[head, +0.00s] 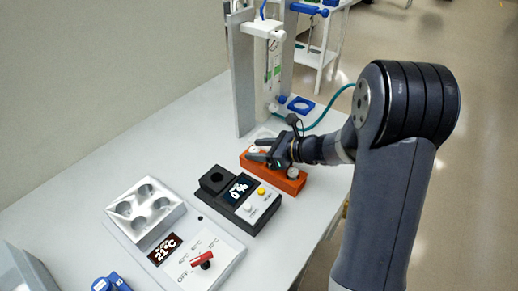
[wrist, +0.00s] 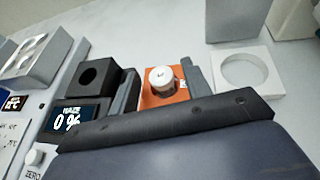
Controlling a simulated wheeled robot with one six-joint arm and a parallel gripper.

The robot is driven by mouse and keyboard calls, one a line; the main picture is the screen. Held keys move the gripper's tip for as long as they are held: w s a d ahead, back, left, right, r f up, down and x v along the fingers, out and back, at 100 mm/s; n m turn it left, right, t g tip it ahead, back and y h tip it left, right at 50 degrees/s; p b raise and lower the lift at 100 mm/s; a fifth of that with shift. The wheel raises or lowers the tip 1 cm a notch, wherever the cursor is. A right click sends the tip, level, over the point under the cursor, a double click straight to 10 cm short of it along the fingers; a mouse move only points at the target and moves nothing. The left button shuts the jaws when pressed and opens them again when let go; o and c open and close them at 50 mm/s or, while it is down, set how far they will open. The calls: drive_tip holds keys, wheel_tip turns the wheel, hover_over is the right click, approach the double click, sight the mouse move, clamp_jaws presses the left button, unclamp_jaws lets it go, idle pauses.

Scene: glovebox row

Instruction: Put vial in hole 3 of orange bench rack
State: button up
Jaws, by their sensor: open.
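The orange bench rack (head: 262,169) stands near the table's right edge. A white-capped vial (wrist: 162,79) stands upright in the rack at its far end, and its cap also shows in the head view (head: 254,149). A second white-capped vial (head: 293,172) is at the rack's near end. My gripper (head: 259,149) is open over the rack. In the wrist view its fingers (wrist: 160,86) stand on either side of the far vial, with a visible gap at each side. The rack's middle is hidden by my gripper, and hole numbers cannot be read.
A black haze meter (head: 236,197) sits left of the rack. Beyond it are a hot plate (head: 190,252) with a red knob and a silver block with several wells (head: 145,213). A tall grey stand (head: 243,80) rises behind the rack.

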drive_tip(key=v, duration=1.2)
drive_tip(key=shift+r, duration=0.15)
drive_tip(key=shift+w, duration=0.1)
drive_tip(key=x, duration=0.8)
drive_tip(key=f+b+x, duration=0.1)
drive_tip(key=x, duration=0.3)
drive_tip(key=shift+a+f, duration=0.1)
wheel_tip(320, 180, up, 3)
drive_tip(key=shift+r+p, duration=0.1)
drive_tip(key=shift+p, duration=0.4)
drive_tip(key=shift+r, duration=0.6)
